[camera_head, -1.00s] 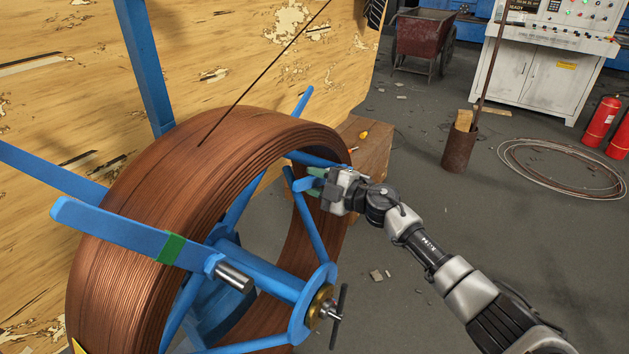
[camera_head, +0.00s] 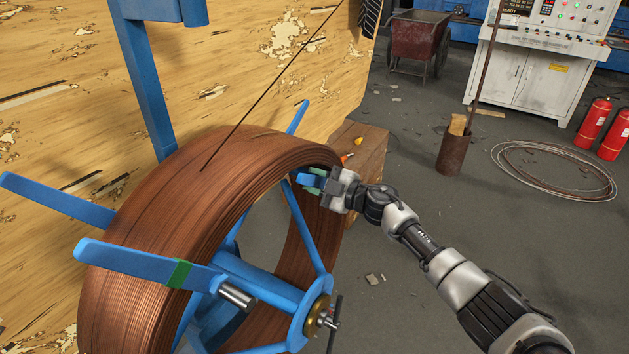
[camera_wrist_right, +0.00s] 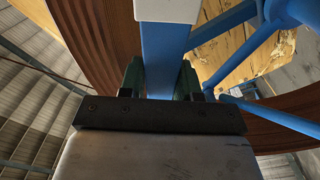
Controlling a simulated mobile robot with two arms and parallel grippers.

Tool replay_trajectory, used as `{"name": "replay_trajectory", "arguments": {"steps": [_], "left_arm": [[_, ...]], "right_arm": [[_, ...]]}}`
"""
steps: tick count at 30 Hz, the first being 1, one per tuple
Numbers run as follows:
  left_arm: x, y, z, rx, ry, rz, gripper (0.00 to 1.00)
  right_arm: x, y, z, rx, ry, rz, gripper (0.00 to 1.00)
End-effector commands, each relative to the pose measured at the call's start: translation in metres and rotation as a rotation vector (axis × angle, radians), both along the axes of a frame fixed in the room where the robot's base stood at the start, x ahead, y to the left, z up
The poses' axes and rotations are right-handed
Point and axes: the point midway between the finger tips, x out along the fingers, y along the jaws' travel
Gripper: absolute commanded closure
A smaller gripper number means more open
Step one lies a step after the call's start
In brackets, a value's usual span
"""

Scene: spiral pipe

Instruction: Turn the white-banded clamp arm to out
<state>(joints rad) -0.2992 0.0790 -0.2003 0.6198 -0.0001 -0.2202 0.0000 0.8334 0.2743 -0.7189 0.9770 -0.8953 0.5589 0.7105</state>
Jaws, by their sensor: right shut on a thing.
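The white-banded clamp arm shows in the right wrist view as a blue bar (camera_wrist_right: 163,62) with a white band (camera_wrist_right: 167,10) near the top edge. My right gripper (camera_wrist_right: 161,80) has one green fingertip on each side of this bar and is shut on it. In the head view my right gripper (camera_head: 314,183) is at the right rim of the copper wire coil (camera_head: 150,215), and a short blue piece of the arm (camera_head: 309,180) shows at its fingers. The white band is hidden there. My left gripper is not in view.
A green-banded blue arm (camera_head: 130,262) crosses the coil's near side. Blue spokes and a hub with a handle (camera_head: 333,325) stand below my right gripper. A wooden crate (camera_head: 368,160) is behind it.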

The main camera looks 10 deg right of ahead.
Motion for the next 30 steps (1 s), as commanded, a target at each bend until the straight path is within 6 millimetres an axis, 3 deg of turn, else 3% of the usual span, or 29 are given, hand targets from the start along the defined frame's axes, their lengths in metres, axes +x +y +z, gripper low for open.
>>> {"name": "replay_trajectory", "arguments": {"steps": [1,6,20,30], "left_arm": [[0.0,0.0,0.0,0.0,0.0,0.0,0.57],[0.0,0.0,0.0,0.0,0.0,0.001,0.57],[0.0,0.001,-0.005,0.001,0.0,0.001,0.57],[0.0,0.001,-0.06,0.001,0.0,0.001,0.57]], "right_arm": [[0.0,0.0,-0.001,0.002,0.003,0.0,0.66],[0.0,0.0,-0.001,0.001,0.002,0.0,0.42],[-0.001,0.001,-0.004,-0.009,-0.011,0.001,0.42],[-0.016,0.012,-0.042,-0.131,-0.181,0.002,0.42]]}}
